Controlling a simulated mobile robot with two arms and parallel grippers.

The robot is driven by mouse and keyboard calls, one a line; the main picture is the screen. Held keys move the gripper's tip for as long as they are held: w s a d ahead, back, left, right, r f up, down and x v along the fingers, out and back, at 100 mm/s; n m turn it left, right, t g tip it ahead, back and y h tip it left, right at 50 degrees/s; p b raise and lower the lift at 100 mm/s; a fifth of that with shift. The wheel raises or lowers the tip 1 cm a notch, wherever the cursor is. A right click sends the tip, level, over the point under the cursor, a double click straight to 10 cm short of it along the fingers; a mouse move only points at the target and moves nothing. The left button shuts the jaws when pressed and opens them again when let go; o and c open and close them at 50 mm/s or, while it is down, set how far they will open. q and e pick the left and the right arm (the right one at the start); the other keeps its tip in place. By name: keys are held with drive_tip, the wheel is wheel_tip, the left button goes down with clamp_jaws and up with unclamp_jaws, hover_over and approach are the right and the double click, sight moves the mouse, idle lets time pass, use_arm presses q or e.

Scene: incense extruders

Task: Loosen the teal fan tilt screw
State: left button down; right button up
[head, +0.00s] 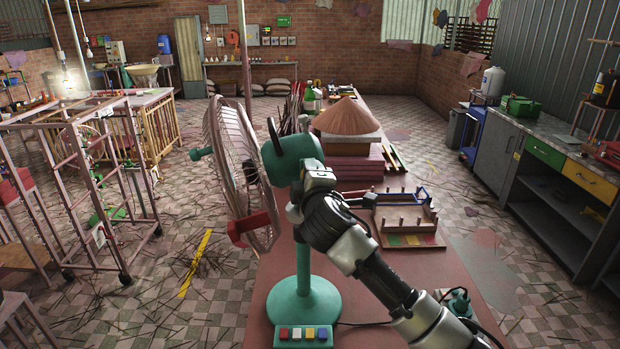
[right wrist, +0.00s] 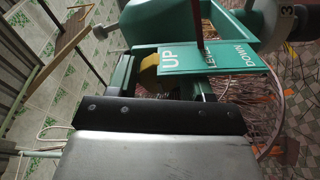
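The teal fan (head: 290,158) stands on the table with its round base (head: 303,302) near the front and its wire grille (head: 228,170) facing left. My right gripper (head: 305,190) is at the back of the fan's motor housing, by its neck. In the right wrist view, a teal plate (right wrist: 210,62) marked UP, LEVEL and DOWN sits just beyond my gripper (right wrist: 172,75), with a thin red pointer across it. A rounded brass-yellow part (right wrist: 149,68) shows between dark finger parts; I cannot tell whether it is the tilt screw or is gripped. My left gripper is out of view.
A button box (head: 305,334) with coloured keys is at the fan's foot. A wooden rack (head: 408,222) and a conical hat (head: 346,115) on stacked boxes are farther along the table. A metal frame (head: 95,200) stands left across open floor.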

drive_tip(key=shift+o, duration=0.9)
drive_tip(key=shift+s, duration=0.1)
drive_tip(key=s+d+b, duration=0.2)
drive_tip(key=s+b, duration=0.2)
drive_tip(key=s, duration=0.6)
drive_tip(key=shift+s+b, duration=0.2)
drive_tip(key=shift+b, duration=0.1)
